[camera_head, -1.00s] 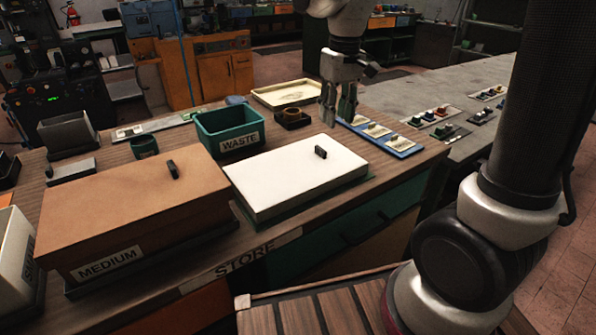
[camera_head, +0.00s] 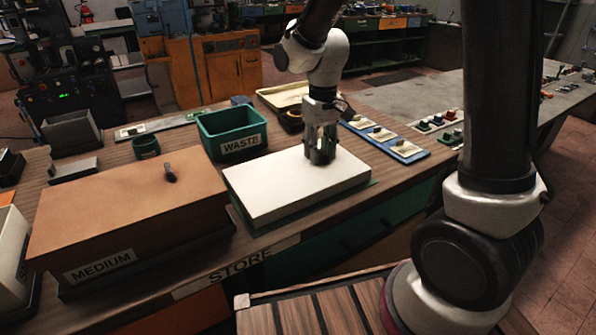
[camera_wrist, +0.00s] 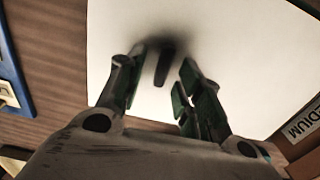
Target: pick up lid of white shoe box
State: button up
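The white shoe box lid (camera_head: 275,188) lies flat on the bench, on a dark green base. In the wrist view the white lid (camera_wrist: 240,60) fills most of the picture, with its dark handle (camera_wrist: 165,65) between and just ahead of my fingertips. My gripper (camera_head: 320,155) is over the right back part of the lid, pointing down, and hides the handle in the head view. In the wrist view my gripper (camera_wrist: 158,82) has its fingers apart, one on each side of the handle. I cannot tell whether a finger touches it.
A brown box marked MEDIUM (camera_head: 110,215) stands left of the lid. A green WASTE bin (camera_head: 232,132) is behind it. A blue tray with small pale pieces (camera_head: 385,138) lies to the right, and a cream tray (camera_head: 290,97) lies at the back.

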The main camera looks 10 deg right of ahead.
grip_shut()
